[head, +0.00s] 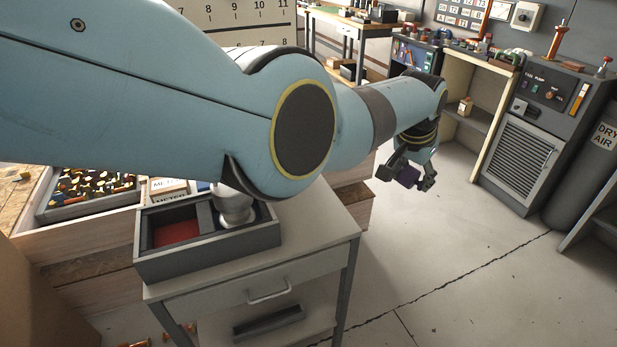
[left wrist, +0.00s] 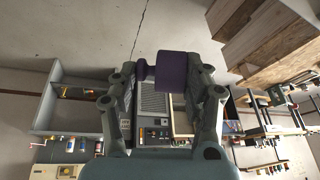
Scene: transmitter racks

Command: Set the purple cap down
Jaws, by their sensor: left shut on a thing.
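The purple cap (head: 408,177) is held between the fingers of my left gripper (head: 405,178), out past the right side of the small table in the head view. In the left wrist view the purple cap (left wrist: 172,71) sits between the two fingers of my left gripper (left wrist: 165,85), which is shut on it. The cap is in the air, above the bare floor in the head view. My right gripper is not in view.
A small table (head: 330,226) with a drawer carries a grey divided box (head: 210,254) with a red-floored compartment. Parts trays stand at left. A grey pump cabinet (head: 535,120) and a shelf unit stand at right. The floor (head: 440,270) between is clear.

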